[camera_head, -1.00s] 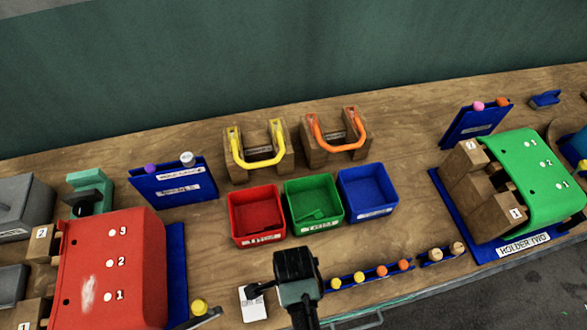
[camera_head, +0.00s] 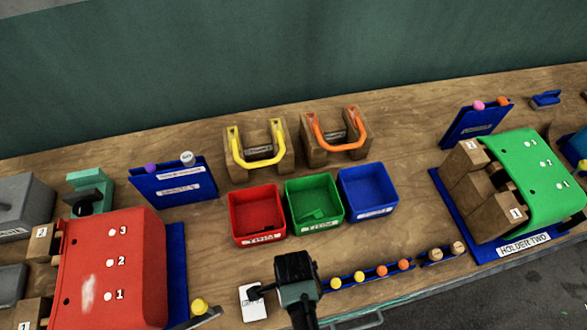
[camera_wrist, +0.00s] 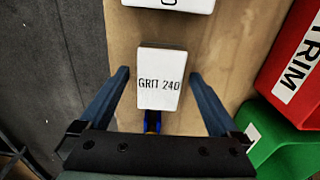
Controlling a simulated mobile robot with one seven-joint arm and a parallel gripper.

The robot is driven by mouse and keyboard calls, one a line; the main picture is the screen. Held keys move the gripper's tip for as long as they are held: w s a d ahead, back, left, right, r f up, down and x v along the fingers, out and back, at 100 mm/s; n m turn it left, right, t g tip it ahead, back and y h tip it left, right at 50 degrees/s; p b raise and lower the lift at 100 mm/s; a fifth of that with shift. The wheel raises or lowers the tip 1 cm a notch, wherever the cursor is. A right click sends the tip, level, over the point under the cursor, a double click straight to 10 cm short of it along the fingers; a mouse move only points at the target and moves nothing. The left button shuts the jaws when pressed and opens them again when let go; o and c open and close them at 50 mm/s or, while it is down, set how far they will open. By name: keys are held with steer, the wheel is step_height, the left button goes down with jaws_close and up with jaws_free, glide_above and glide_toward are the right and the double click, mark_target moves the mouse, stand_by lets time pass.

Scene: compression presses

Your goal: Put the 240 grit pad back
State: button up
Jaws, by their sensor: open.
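The 240 grit pad (camera_wrist: 160,88) is a white block with "GRIT 240" on its face, seen in the wrist view. My gripper (camera_wrist: 159,74) is open, with one dark finger on each side of the pad and gaps between. I cannot tell how far above it the fingertips are. A second white block (camera_wrist: 168,4) with a cut-off label shows at the top edge of that view. In the head view, my gripper is low in the middle, and a white labelled block (camera_head: 253,308) lies beside it, partly covered. Its label is too small to read.
Red (camera_head: 256,238), green (camera_head: 317,218) and blue (camera_head: 369,212) bins stand behind my gripper. A blue rail (camera_head: 372,271) with several coloured knobs runs to its right. A red press (camera_head: 110,270) stands left, a green one (camera_head: 535,175) right.

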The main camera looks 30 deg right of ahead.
steer(key=shift+r, duration=0.1)
step_height(320, 180, up, 12)
steer(key=w+r+n+t+h, duration=0.2)
steer(key=w+r+n+t, duration=0.5)
steer(key=w+r, duration=1.05)
steer(key=w+a+r+n+t, duration=0.1)
steer(key=w+r+n+t, duration=0.2)
steer(key=r, duration=0.5)
steer(key=w+a+r+n+t, duration=0.1)
steer(key=w+r+t, duration=0.25)
steer(key=r, duration=0.45)
step_height(320, 180, up, 16)
steer(key=s+a+n+t, duration=0.2)
steer(key=a+n+t, duration=0.15)
steer(key=t, duration=0.25)
steer(key=s+a+r+n+t, duration=0.1)
steer(key=s+r+n+t, duration=0.2)
steer(key=r, duration=0.6)
steer(key=s+a+r+n+t+y, duration=0.1)
steer(key=s+a+r+n+t, duration=0.1)
steer(key=s+r+t, duration=0.3)
steer(key=s+r+n, duration=0.1)
steer(key=s+r, duration=0.2)
steer(key=r, duration=0.2)
steer(key=shift+a+n+y, duration=0.2)
steer(key=shift+n+y, duration=0.1)
steer(key=shift+n, duration=0.05)
